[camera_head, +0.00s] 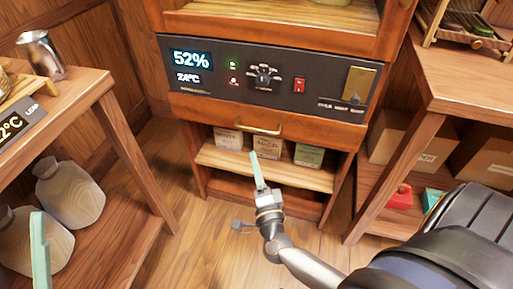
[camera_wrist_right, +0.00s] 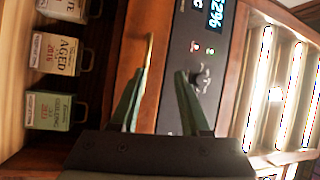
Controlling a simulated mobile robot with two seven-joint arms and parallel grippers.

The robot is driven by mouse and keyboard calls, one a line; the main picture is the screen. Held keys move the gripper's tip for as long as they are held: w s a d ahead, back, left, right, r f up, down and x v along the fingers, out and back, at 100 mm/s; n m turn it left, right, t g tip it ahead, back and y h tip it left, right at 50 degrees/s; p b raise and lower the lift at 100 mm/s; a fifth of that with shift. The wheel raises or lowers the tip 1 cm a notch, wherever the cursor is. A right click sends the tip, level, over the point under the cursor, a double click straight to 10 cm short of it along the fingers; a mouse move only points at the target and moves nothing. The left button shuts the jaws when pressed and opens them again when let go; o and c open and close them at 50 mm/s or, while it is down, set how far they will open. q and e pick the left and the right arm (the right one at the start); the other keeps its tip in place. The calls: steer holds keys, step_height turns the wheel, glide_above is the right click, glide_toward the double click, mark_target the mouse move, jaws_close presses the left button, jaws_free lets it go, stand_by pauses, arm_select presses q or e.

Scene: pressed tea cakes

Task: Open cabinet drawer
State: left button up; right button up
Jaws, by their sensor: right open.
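The cabinet (camera_head: 183,103) stands in the middle of the head view. Its shallow wooden drawer (camera_head: 200,113) is under the dark control panel and looks shut. The drawer has a brass bar handle (camera_head: 258,129), which also shows in the right wrist view (camera_wrist_right: 148,50). My right gripper (camera_head: 255,158) is in front of and below the handle. In the right wrist view my right gripper (camera_wrist_right: 160,74) is open and empty, with the handle just beyond its left fingertip, apparently not touching. A pale green finger of my left gripper (camera_head: 39,238) shows at the lower left; its jaw state is unclear.
The control panel (camera_head: 220,88) has a display, knob and switches. Several labelled tea boxes (camera_head: 268,147) stand on the shelf below the drawer. A left table (camera_head: 85,95) and a right table (camera_head: 460,85) flank the cabinet. Floor (camera_head: 215,220) is clear in front.

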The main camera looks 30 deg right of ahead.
mark_target(256, 130)
steer(key=w+d+m+b, duration=0.1)
steer(key=w+d, duration=0.1)
steer(key=w, duration=0.1)
steer(key=w+d+m+h+b, duration=0.1)
steer(key=w+d, duration=0.2)
steer(key=w, duration=0.1)
steer(key=w+d+g+h+b, duration=0.1)
steer(key=w+d, duration=0.1)
steer(key=w, duration=0.2)
steer(key=shift+d+m, duration=0.35)
steer(key=shift+m, duration=0.05)
arm_select(q)
steer(key=s+h, duration=0.1)
steer(key=s+f+m+h, duration=0.1)
steer(key=shift+d+f+h, duration=0.2)
steer(key=shift+f+h, duration=0.05)
steer(key=shift+h, duration=0.05)
steer(key=shift+m, duration=0.3)
arm_select(e)
jaws_close()
